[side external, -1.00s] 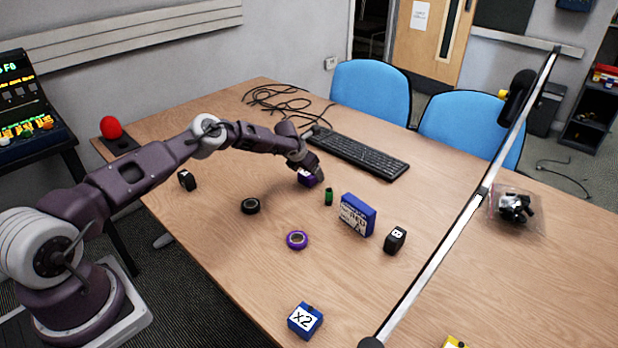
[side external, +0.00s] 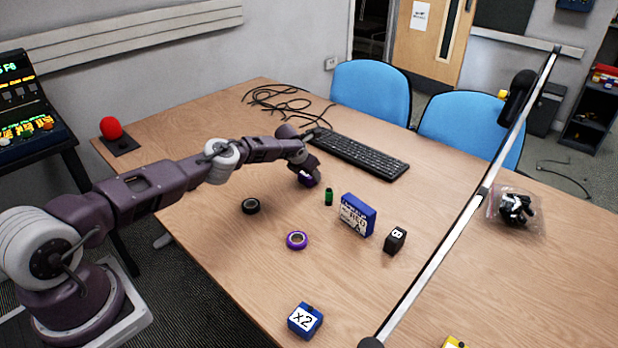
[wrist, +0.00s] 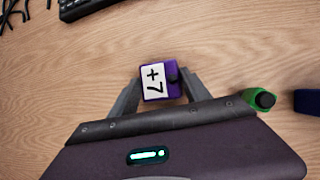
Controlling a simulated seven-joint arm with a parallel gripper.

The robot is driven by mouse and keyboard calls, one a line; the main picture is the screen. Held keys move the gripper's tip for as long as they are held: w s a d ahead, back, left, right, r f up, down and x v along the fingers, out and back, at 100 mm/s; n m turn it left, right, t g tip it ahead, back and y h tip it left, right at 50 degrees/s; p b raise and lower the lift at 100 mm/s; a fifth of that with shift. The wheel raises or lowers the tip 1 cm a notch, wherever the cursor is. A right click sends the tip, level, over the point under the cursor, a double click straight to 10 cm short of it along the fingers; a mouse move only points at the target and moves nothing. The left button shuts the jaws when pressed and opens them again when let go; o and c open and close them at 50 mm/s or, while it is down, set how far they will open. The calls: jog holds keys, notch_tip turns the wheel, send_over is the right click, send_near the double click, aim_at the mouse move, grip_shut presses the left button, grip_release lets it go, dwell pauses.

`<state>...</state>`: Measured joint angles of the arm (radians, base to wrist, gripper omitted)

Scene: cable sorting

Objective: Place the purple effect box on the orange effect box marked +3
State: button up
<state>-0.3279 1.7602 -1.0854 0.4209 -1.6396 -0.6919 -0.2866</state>
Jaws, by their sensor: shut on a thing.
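The purple effect box (wrist: 173,91) has a white label reading +7 and sits between the two fingers of my gripper (wrist: 160,84) in the wrist view. My gripper is shut on it. In the side view the purple box (side external: 308,181) is at or just above the table, partly hidden by my gripper (side external: 307,174), left of the keyboard. I see no orange box marked +3 in either view. A yellow box (side external: 453,342) is cut off at the bottom edge, and its marking cannot be read.
Near my gripper are a green cylinder (side external: 328,197), a blue box (side external: 357,214), black tape (side external: 250,206), purple tape (side external: 297,240) and the keyboard (side external: 358,153). A black box (side external: 395,240) and a blue x2 box (side external: 305,320) stand nearer. A pole (side external: 440,240) crosses the right side.

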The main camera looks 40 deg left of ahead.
jog(key=shift+w+r, duration=0.1)
jog(key=shift+r, duration=0.4)
grip_shut()
notch_tip(320, 180, up, 3)
jog(key=s+d, duration=0.1)
jog(key=s, duration=0.4)
jog(key=s+d, duration=0.2)
jog(key=s, duration=0.4)
jog(key=s+d, duration=0.2)
jog(key=s, duration=0.3)
jog(key=shift+s+f, duration=0.25)
jog(key=shift+s, duration=0.05)
jog(key=shift+s+d+r, duration=0.1)
jog(key=shift+s+d, duration=0.05)
jog(key=shift+d, duration=0.15)
jog(key=d+r+m+g+h, duration=0.2)
jog(key=d+r+m+h, duration=0.2)
jog(key=d+m, duration=0.5)
jog(key=d+r+m+g+h, duration=0.2)
jog(key=d+r+m+h, duration=0.25)
jog(key=d+m, duration=0.45)
jog(key=s+a+r+m+g+y, duration=0.2)
jog(key=s+a+r+m+g, duration=0.1)
jog(key=s+m, duration=0.5)
jog(key=s+a+r+m+g+y, duration=0.2)
jog(key=s+r+m+g, duration=0.3)
jog(key=s+m, duration=0.4)
jog(key=shift+a+r+m+y, duration=0.2)
jog(key=shift+a+m+y, duration=0.15)
jog(key=shift+a+m, duration=0.25)
